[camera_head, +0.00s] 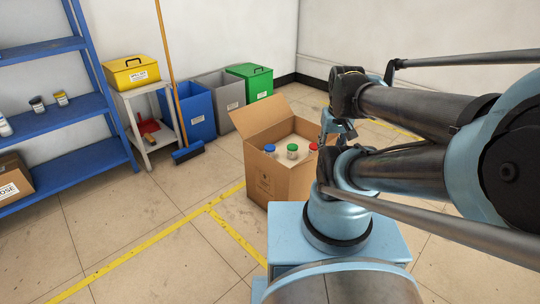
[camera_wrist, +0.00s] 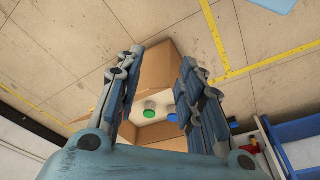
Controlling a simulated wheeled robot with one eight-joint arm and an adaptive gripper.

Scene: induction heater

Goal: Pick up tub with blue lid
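The tub with the blue lid (camera_head: 270,149) stands in an open cardboard box (camera_head: 268,186) on the floor, at the left of the tubs in the head view. Its blue lid also shows in the wrist view (camera_wrist: 172,117), close to the inner edge of the right finger, with its body mostly hidden. My gripper (camera_wrist: 161,56) is open and empty, its fingers spread on either side of the box in the wrist view. It looks down from above the box, apart from the tubs. In the head view my arm hides most of the gripper.
A green-lidded tub (camera_head: 292,151) and a red-lidded tub (camera_head: 313,148) share the box. Blue (camera_head: 196,112), grey and green bins, a broom and a blue shelf rack (camera_head: 75,112) stand behind and left. Floor left of the box is clear.

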